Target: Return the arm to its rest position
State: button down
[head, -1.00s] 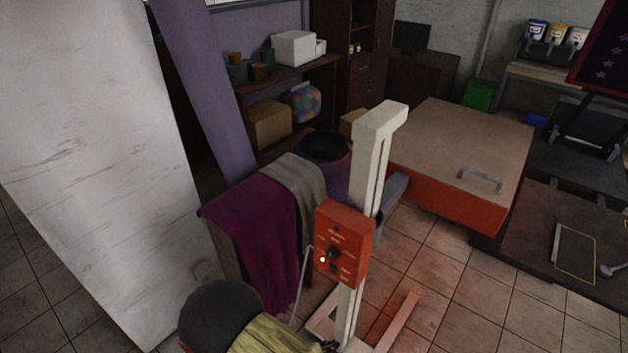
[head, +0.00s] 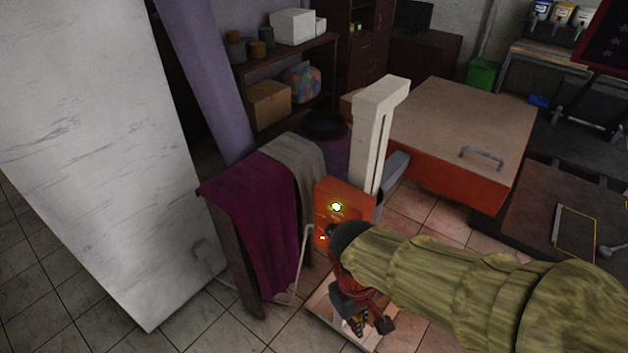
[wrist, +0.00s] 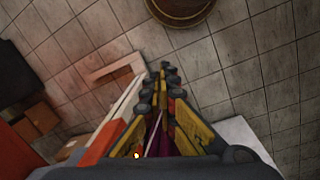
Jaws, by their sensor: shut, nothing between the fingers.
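My arm, in a yellow-green sleeve, reaches in from the right of the head view. My gripper (head: 357,325) points down at its end, low in front of the white post (head: 371,140). In the wrist view my gripper (wrist: 163,72) has its yellow-and-black fingers brought together with nothing held. The orange control box (head: 327,196) on the post is partly hidden behind my wrist. A yellow light and a small red light glow on it. In the wrist view an orange part (wrist: 102,143) lies just left of the fingers.
A stand with maroon cloth (head: 262,215) is left of the post. A large white panel (head: 90,150) stands further left. A red-sided table (head: 450,125) is behind to the right. A round brown container (wrist: 180,8) is on the tiled floor, which has free room.

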jog(key=s+d+r+m+t+y+b, duration=0.1)
jog(key=d+r+m+t, duration=0.4)
jog(key=d+r, duration=0.5)
notch_tip(320, 180, up, 3)
jog(key=shift+s+f+m+t, duration=0.1)
jog(key=shift+s+m+t, duration=0.2)
jog(key=shift+m, duration=0.1)
